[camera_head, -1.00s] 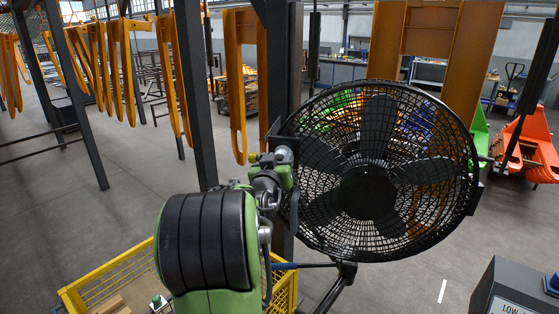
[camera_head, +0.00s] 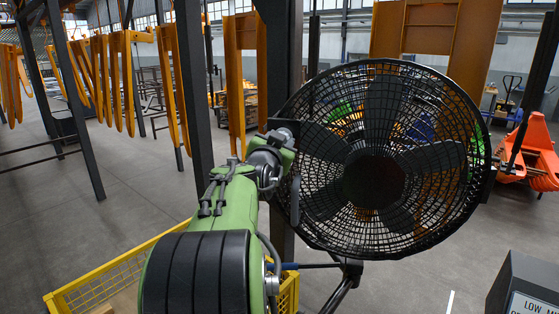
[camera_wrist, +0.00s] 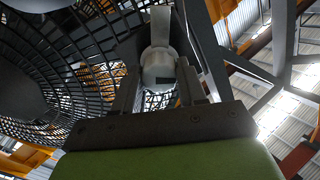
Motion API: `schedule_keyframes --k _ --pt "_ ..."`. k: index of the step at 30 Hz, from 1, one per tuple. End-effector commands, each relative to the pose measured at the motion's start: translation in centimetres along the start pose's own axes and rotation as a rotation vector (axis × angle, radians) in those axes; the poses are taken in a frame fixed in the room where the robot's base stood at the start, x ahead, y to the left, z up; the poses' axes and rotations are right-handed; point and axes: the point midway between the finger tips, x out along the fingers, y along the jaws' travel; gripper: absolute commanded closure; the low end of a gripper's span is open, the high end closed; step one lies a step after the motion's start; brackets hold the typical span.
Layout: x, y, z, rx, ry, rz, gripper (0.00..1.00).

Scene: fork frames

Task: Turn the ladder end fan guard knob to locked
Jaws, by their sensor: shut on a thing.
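The black fan (camera_head: 380,160) with its round mesh guard stands in the middle right of the head view, beside a dark post. The guard also fills the left of the wrist view (camera_wrist: 62,75). A pale grey knob (camera_wrist: 159,68) with a narrow upright grip sits beside the guard in the wrist view. My gripper (camera_wrist: 157,85) has a dark finger on each side of the knob and is shut on it. In the head view my green arm reaches to the guard's left edge, and the knob and fingertips cannot be made out there. I see no readable lock mark.
A dark post (camera_head: 275,60) stands close behind my wrist. A yellow mesh crate (camera_head: 100,275) is below my arm. A dark box with a sign (camera_head: 525,285) stands at the lower right. Orange frames (camera_head: 110,80) hang at the left. Open floor lies at left.

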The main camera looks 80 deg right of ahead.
Motion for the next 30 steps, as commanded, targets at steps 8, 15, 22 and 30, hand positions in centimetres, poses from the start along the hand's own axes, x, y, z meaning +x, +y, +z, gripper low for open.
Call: schedule_keyframes --k 8,15,22,30 --pt "-0.01 0.18 0.53 0.263 -0.001 -0.001 0.9" --pt "0.02 0.23 0.45 0.491 -0.001 0.002 0.9" --pt "0.04 0.18 0.46 0.699 -0.004 0.003 0.9" --pt "0.06 0.16 0.38 0.895 -0.005 0.004 0.9"
